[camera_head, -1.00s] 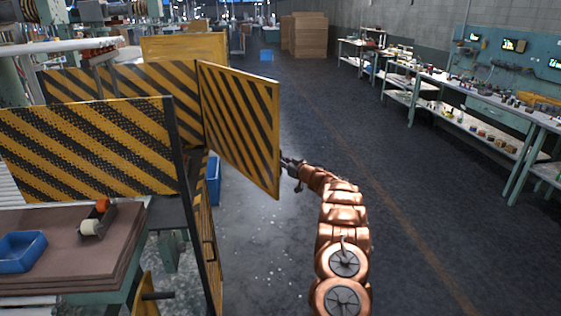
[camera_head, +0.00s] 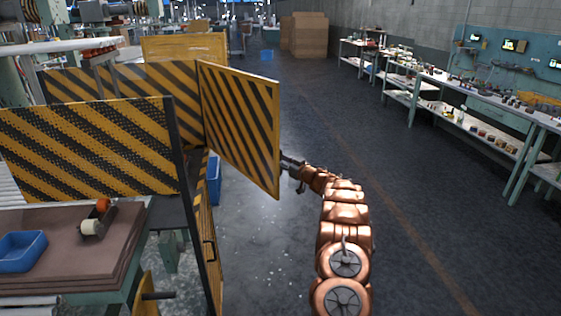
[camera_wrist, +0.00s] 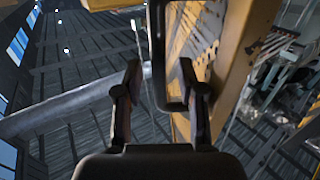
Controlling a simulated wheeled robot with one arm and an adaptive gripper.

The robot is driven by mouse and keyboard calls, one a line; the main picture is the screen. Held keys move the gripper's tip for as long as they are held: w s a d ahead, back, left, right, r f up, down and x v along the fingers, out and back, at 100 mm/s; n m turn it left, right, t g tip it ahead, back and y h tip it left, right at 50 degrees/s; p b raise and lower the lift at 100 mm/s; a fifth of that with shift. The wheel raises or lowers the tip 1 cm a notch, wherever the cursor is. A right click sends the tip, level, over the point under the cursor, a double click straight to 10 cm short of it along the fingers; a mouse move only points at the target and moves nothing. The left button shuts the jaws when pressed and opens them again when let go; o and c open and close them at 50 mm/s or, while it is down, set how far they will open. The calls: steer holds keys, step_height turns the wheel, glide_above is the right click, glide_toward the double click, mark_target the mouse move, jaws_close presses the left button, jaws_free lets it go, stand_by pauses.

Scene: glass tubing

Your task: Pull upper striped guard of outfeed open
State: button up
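The upper striped guard (camera_head: 240,125) is a yellow and black panel, standing swung out at an angle toward the aisle in the head view. My gripper (camera_head: 285,160) is at its right edge; the panel hides part of the fingertips. In the wrist view, the guard's yellow frame (camera_wrist: 235,60) rises at the right, and a dark bar handle (camera_wrist: 157,55) stands out from it. My two fingers (camera_wrist: 158,66) are apart, one on each side of the handle's bar, with visible gaps.
A lower guard door with a dark handle (camera_head: 209,251) stands below left. A fixed striped panel (camera_head: 85,148) is at the left, above a table with a blue tray (camera_head: 22,251). A workbench (camera_head: 480,110) lines the right. The aisle floor between is clear.

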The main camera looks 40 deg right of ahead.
steer(key=s, duration=1.1)
steer(key=shift+a, duration=0.3)
steer(key=shift+c, duration=0.2)
